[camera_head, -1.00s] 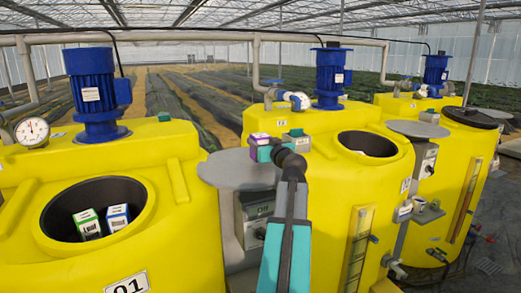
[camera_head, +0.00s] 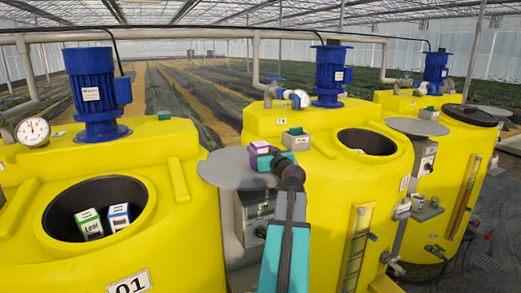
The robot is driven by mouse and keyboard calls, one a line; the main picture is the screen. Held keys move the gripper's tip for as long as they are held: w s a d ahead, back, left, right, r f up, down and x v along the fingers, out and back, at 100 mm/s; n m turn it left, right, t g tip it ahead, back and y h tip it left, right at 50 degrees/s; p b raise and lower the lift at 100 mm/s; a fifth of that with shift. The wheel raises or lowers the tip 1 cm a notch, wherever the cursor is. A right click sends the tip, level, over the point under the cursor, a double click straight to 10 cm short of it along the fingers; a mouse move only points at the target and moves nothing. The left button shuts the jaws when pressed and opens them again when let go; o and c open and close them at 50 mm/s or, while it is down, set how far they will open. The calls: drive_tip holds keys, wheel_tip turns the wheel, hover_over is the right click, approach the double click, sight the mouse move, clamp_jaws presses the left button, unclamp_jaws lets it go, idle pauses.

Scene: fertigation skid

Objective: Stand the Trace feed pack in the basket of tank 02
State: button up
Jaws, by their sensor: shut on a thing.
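My gripper (camera_head: 268,160) has teal fingers and is shut on a small pack with a purple and white top (camera_head: 260,147), taken as the Trace feed pack; its label is too small to read. It holds the pack over or near the round grey plate between the two nearest tanks; whether the pack touches the plate I cannot tell. The middle yellow tank (camera_head: 322,190), taken as tank 02, has a round dark opening (camera_head: 367,141) to the right of my gripper. The inside of that opening, with any basket, is mostly hidden.
Tank 01 (camera_head: 170,235) at left holds a green-topped "Leaf" pack (camera_head: 90,224) and a blue-and-white pack (camera_head: 119,217) in its opening. The round grey plate (camera_head: 228,170) lies beside my gripper. A green-topped grey box (camera_head: 296,140) and blue motor (camera_head: 330,77) stand on the middle tank.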

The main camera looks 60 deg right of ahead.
drive_tip(key=shift+f+b, duration=0.1)
drive_tip(key=shift+b, duration=0.2)
drive_tip(key=o, duration=1.4)
drive_tip(key=shift+r+p, duration=0.2)
drive_tip(key=shift+p, duration=0.2)
drive_tip(key=shift+s+a+f+b, duration=0.15)
drive_tip(key=shift+s+a+b, duration=0.1)
drive_tip(key=shift+s+b, duration=0.05)
drive_tip(key=b+v, duration=0.4)
drive_tip(key=v, duration=0.6)
drive_tip(key=shift+s+a, duration=0.4)
drive_tip(key=shift+s, duration=0.15)
